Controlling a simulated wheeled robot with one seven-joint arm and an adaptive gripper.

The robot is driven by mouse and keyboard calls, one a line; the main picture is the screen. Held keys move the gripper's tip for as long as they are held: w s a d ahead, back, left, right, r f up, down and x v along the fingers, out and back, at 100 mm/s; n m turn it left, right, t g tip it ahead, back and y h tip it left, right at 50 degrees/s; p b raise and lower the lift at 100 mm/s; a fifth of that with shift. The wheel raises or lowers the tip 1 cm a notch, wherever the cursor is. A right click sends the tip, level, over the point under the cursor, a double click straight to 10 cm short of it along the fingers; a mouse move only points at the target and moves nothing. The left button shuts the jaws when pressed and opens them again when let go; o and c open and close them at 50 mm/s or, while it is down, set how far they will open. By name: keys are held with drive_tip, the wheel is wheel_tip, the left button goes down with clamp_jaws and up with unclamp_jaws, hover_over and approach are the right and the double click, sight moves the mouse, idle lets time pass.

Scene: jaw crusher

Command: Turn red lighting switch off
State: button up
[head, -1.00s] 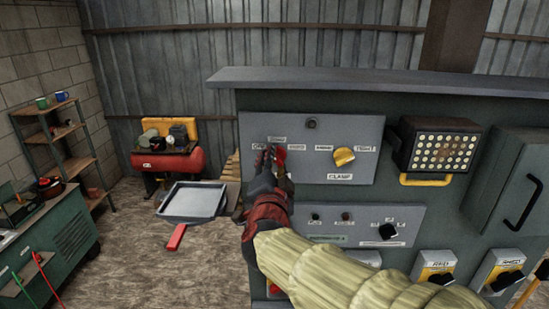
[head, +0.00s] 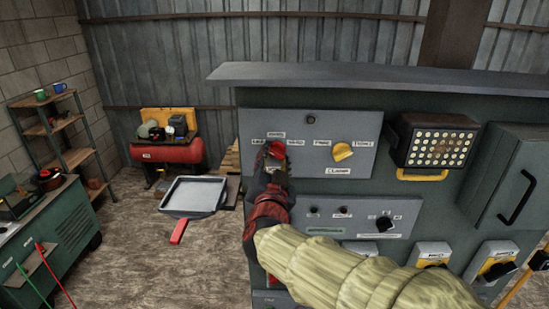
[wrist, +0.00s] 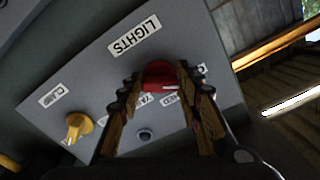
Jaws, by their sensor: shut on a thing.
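The red lighting switch (wrist: 160,75) sits on the grey panel under the LIGHTS label (wrist: 133,36) in the wrist view. My gripper (wrist: 163,84) has its two fingers on either side of the red knob and is shut on it. In the head view the red switch (head: 276,150) shows at the panel's upper left, with my gripper (head: 274,165) reaching it from below. The fingers hide part of the knob and some of the small labels around it, so its exact pointing direction is hard to tell.
A yellow knob (head: 342,152) sits to the right on the same panel, above a CLAMP label. A work lamp (head: 437,147) stands out further right. A lower panel carries a black knob (head: 385,224). Open floor and a grey tray (head: 194,195) lie to the left.

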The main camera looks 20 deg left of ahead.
drive_tip(key=shift+f, duration=0.1)
drive_tip(key=o, duration=1.2)
drive_tip(key=shift+c, duration=0.2)
drive_tip(key=v, duration=1.2)
drive_tip(key=shift+a, duration=0.1)
